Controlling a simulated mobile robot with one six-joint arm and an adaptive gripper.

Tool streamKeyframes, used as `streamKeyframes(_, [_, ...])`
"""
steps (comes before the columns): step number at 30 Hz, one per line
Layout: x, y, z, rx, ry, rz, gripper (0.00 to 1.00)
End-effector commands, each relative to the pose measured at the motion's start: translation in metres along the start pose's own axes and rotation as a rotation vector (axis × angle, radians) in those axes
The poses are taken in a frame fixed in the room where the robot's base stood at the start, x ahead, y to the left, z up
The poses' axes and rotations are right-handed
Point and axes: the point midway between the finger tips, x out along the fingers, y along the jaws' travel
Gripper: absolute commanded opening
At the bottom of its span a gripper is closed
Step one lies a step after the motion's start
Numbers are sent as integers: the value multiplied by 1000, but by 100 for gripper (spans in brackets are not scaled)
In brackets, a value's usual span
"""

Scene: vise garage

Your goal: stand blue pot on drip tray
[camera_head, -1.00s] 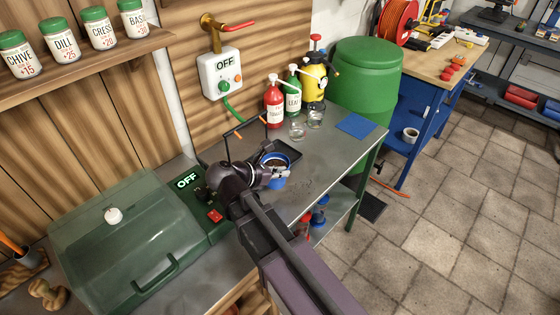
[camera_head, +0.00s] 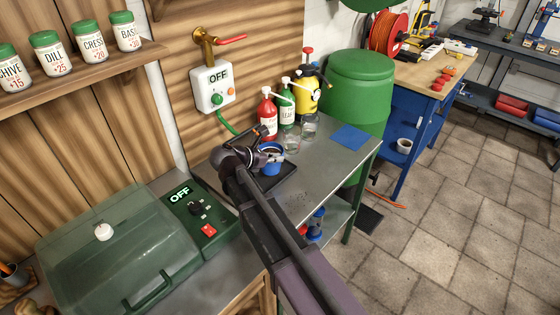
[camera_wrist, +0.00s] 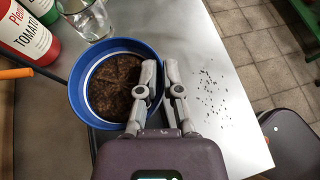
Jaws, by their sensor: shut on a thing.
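The blue pot (camera_head: 271,165), filled with dark soil, is over the black drip tray (camera_head: 284,179) on the metal bench. I cannot tell whether its base touches the tray. The pot looks about upright. My gripper (camera_head: 259,160) is shut on the pot's rim. In the wrist view the pot (camera_wrist: 77,98) is left of centre, and my gripper (camera_wrist: 161,80) has one finger inside the rim and one outside. The pot hides most of the tray there.
A red bottle (camera_head: 267,116), a green bottle (camera_head: 287,106), a yellow sprayer (camera_head: 307,97) and glass jars (camera_head: 309,126) stand behind the pot. A blue mat (camera_head: 350,137) lies to the right. A green-lidded box (camera_head: 100,260) stands at left.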

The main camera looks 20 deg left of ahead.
Motion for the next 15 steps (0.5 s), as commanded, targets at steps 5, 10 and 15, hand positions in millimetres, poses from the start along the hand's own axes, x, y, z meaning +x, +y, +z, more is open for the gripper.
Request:
streamKeyframes(5, [11,18,4,1,0,0,0])
streamKeyframes(10, [13,20,4,0,0,0,0])
streamKeyframes(15, [13,20,4,0,-1,1,0])
